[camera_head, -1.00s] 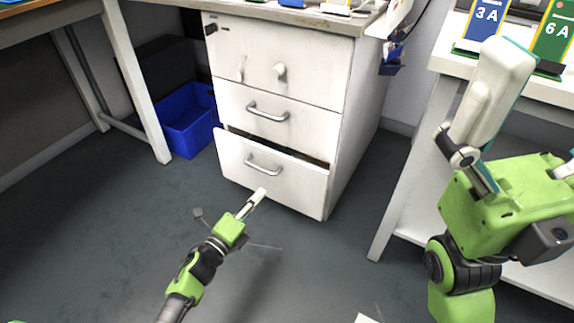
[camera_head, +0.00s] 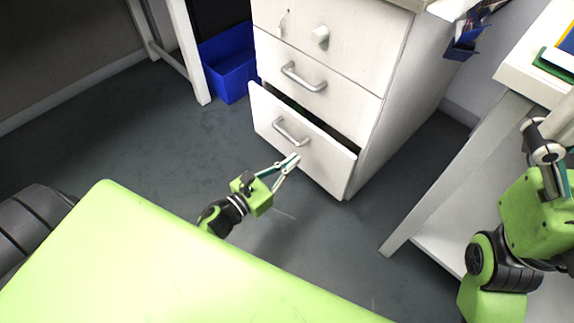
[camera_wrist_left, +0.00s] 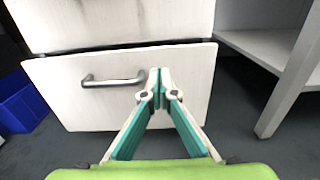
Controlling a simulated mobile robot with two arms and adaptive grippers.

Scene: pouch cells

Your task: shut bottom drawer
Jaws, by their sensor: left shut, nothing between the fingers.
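The bottom drawer (camera_head: 318,158) of the white cabinet stands partly open, with a dark gap above its front. Its grey bar handle (camera_head: 291,131) is on the front. My left gripper (camera_head: 293,158) is shut and empty, its fingertips at the drawer front just below and right of the handle. In the left wrist view the drawer front (camera_wrist_left: 75,108) fills the middle, and my closed fingertips (camera_wrist_left: 159,72) are right of the handle (camera_wrist_left: 114,80). I cannot tell if they touch the front. My right arm shows at the right edge, but its fingertips are outside the picture.
The middle drawer (camera_head: 340,92) above looks shut. A blue bin (camera_head: 228,68) stands on the floor left of the cabinet. A white table leg (camera_head: 425,205) is to the right. The grey floor (camera_head: 330,240) before the cabinet is clear.

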